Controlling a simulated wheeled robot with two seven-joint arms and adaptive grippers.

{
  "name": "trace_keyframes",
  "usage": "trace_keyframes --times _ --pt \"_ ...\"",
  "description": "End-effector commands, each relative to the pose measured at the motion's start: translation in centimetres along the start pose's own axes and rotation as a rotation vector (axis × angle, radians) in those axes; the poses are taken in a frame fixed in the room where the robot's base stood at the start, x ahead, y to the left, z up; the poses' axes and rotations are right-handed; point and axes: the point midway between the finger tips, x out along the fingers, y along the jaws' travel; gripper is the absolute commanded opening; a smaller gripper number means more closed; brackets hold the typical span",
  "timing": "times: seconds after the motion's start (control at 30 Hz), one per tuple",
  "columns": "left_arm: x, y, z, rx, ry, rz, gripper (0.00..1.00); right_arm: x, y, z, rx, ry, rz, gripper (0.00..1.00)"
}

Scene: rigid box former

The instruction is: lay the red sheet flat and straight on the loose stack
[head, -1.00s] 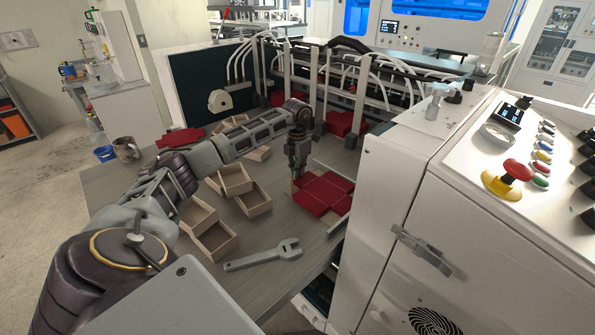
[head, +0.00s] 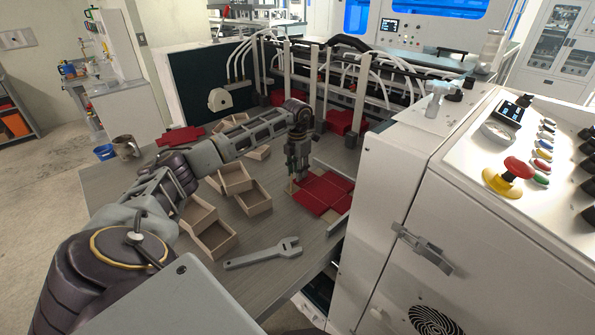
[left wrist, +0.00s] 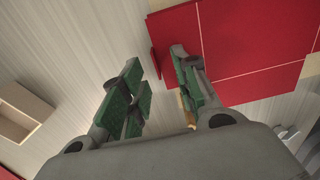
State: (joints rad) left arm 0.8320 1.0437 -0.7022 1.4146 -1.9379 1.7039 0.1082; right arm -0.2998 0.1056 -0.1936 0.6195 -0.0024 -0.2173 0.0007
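A red sheet (head: 325,192) with crease lines lies on the table beside the white machine. In the left wrist view the red sheet (left wrist: 245,45) fills the upper right. My left gripper (head: 297,179) is over the sheet's left edge. In the left wrist view its green-padded fingers (left wrist: 160,85) are apart, with bare table showing between them. The right finger overlaps the sheet's edge in the picture; I cannot tell whether it touches. A small red flap stands at that edge. A loose stack under the sheet cannot be made out clearly. My right gripper is not in view.
Several open wooden boxes (head: 235,180) stand left of the gripper. A grey wrench (head: 262,253) lies in front. Another red piece (head: 181,136) lies at the table's far left, near a mug (head: 126,147). The white machine (head: 430,190) bounds the right side.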

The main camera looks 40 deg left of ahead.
Motion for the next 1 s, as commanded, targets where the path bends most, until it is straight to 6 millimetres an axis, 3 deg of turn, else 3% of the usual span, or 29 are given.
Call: trace_keyframes --times 0.2,0.47,1.0 --pt "-0.1 0.0 0.0 0.0 0.0 0.0 0.3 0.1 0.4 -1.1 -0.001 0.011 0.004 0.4" --pt "-1.5 0.0 0.1 0.0 -0.003 0.0 0.3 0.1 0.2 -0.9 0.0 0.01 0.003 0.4" --pt "-8.8 0.0 0.1 0.0 -0.003 0.0 0.3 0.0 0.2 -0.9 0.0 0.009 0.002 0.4"
